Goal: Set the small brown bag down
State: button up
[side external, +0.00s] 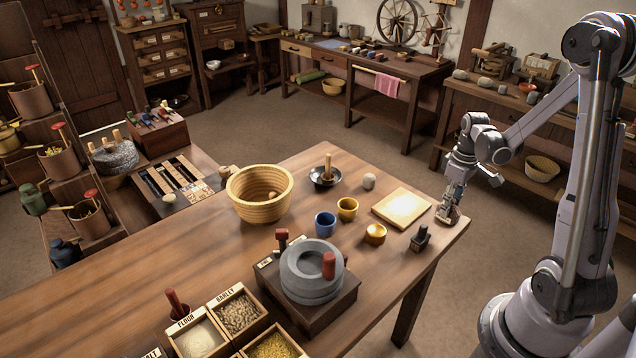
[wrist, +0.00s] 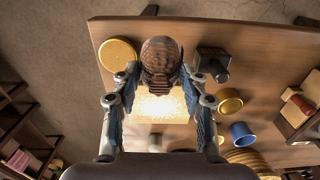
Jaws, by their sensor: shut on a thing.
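The small brown bag (wrist: 160,62) is a dark, ribbed lump between the two fingers of my gripper (wrist: 160,80) in the wrist view. The fingers are shut on its sides. In the side view my gripper (side external: 451,208) is low at the right corner of the wooden table (side external: 200,255), just right of the pale square board (side external: 403,207). The bag is small and partly hidden by the fingers there. I cannot tell whether its underside touches the table.
A round yellow disc (wrist: 118,54) lies left of the bag in the wrist view, and a dark block (wrist: 211,64) stands to its right. A yellow bowl (side external: 375,233), blue cup (side external: 325,223) and stone quern (side external: 311,272) stand farther in. The table edge is close.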

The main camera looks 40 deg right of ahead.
aim_at(439, 215)
jog(key=shift+w+a+f, duration=0.15)
jog(key=shift+w+f, duration=0.2)
jog(key=shift+w, duration=0.15)
jog(key=shift+w+a+f, duration=0.15)
jog(key=shift+w+f, duration=0.2)
jog(key=shift+w, duration=0.15)
jog(key=shift+f, duration=1.9)
jog(key=shift+f, duration=0.1)
jog(key=o, duration=1.2)
